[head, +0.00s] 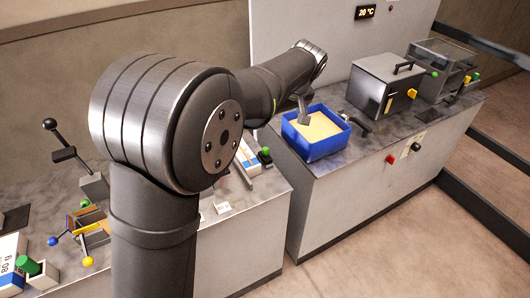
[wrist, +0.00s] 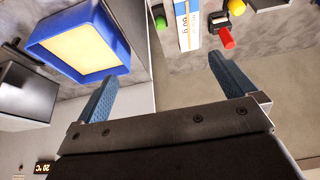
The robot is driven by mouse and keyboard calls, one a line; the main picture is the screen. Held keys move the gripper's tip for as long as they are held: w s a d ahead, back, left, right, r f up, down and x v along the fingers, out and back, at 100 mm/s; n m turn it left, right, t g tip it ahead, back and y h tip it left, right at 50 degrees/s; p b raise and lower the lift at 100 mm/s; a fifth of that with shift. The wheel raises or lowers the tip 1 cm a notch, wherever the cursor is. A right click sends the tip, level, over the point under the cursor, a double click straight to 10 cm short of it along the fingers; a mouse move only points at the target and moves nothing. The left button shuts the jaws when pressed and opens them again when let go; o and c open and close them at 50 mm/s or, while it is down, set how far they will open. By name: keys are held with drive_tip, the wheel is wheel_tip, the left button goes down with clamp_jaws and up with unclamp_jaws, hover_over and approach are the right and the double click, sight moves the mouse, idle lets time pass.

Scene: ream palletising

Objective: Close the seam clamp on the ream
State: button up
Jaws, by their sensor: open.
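A ream (wrist: 187,28), a white pack with a blue and orange band, lies at the top of the wrist view, partly cut off. Beside it is a small black clamp-like device with a red end (wrist: 222,24); I cannot tell for certain that it is the seam clamp, or its lever position. A ream (head: 247,158) also shows in the head view, partly behind my arm. My gripper (wrist: 160,78) is open and empty, its two blue fingers wide apart.
A blue tray (head: 318,152) with a pale yellow filling stands on the right bench. Metal boxes (head: 385,85) stand behind it. A gap separates the two benches. A colourful handled fixture (head: 86,232) and another ream (head: 10,255) are at the lower left.

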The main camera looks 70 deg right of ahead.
drive_tip(key=shift+s+a+r, duration=0.1)
drive_tip(key=shift+r, duration=0.15)
